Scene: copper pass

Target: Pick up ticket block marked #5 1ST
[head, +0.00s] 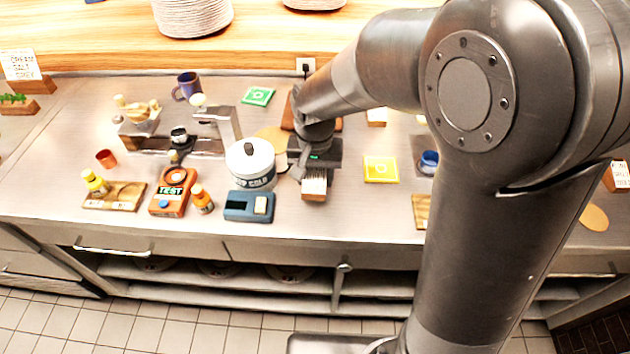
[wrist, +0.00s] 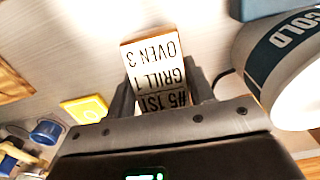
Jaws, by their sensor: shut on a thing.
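The ticket block (wrist: 153,62) is a wooden block with a white face reading "#5 1ST", "GRILL 1" and "OVEN 3", upside down in the wrist view. My gripper (wrist: 160,92) is shut on it, with a dark finger on either side. In the head view the block (head: 314,187) shows below my gripper (head: 315,168), near the front of the steel counter (head: 345,215). I cannot tell whether its underside touches the counter. The gripper body covers part of the block.
A white pot marked COLD (head: 250,168) stands close left of my gripper, with a blue device (head: 249,207) in front of it. A yellow card (head: 381,169) lies to the right, then a blue cup (head: 428,162). Counter between block and yellow card is clear.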

